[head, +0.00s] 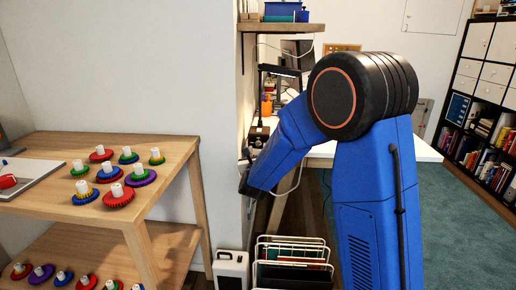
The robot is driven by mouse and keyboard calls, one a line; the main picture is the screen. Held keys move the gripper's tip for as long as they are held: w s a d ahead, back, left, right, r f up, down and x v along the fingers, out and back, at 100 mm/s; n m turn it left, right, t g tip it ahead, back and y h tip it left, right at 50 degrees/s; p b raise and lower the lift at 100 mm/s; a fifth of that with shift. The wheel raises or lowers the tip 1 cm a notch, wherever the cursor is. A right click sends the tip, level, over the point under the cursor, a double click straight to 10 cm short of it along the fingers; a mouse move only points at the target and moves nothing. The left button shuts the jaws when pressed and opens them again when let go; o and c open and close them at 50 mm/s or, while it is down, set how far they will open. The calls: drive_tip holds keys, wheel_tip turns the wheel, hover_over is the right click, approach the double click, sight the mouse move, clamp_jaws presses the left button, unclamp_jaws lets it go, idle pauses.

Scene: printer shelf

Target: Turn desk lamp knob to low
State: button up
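A black desk lamp (279,70) stands on the white desk in the middle of the head view, by the wall end. Its flat head reaches to the right over the desk, and its thin stem goes down to a dark base (259,134). The knob is too small to make out. My blue arm reaches down and to the left in front of the desk, ending in a dark wrist part below the lamp base, near the wall edge. My gripper's fingers do not show, and I cannot tell whether anything touches the lamp.
A wooden shelf unit (165,150) with several coloured gear stacks stands at the left. A white wire rack (291,243) and a white box (231,268) stand below my arm. A wall shelf (283,27) hangs above the lamp. Open carpet (455,225) lies at the right.

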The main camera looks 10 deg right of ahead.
sight(258, 145)
drive_tip(key=shift+x, duration=1.6)
clamp_jaws()
